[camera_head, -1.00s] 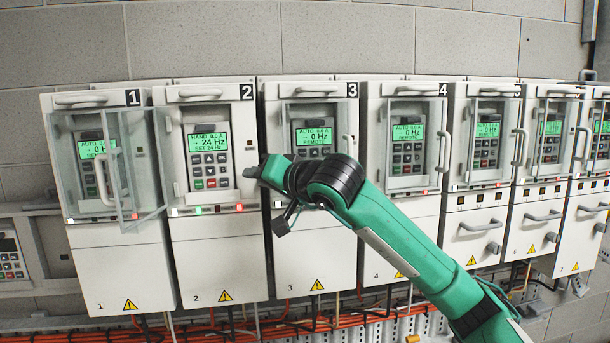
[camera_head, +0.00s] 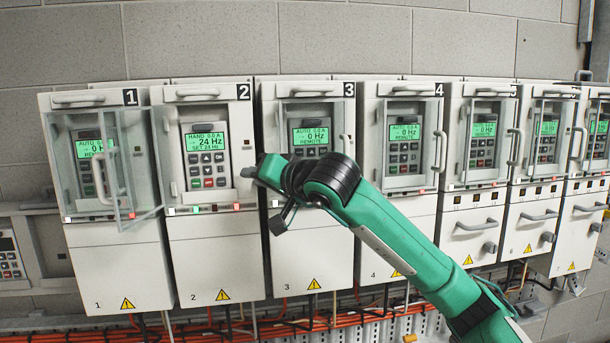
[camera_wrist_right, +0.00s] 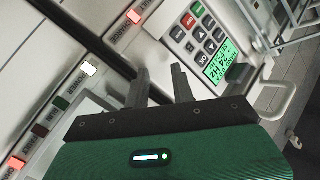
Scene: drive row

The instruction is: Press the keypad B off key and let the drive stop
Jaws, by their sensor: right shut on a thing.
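My right gripper (camera_head: 262,170) is just right of this keypad in the head view, near the cabinet's right edge. In the wrist view its two dark fingers (camera_wrist_right: 161,84) stand somewhat apart beside the display. What they hold cannot be made out. My left gripper is not in view.
Cabinet 1 (camera_head: 115,270) has a clear door (camera_head: 130,165) swung out beside cabinet 2. Other cabinets (camera_head: 405,95) with handles continue to the right. My right arm crosses in front of cabinets 3 and 4. Orange cables (camera_head: 200,329) run below.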

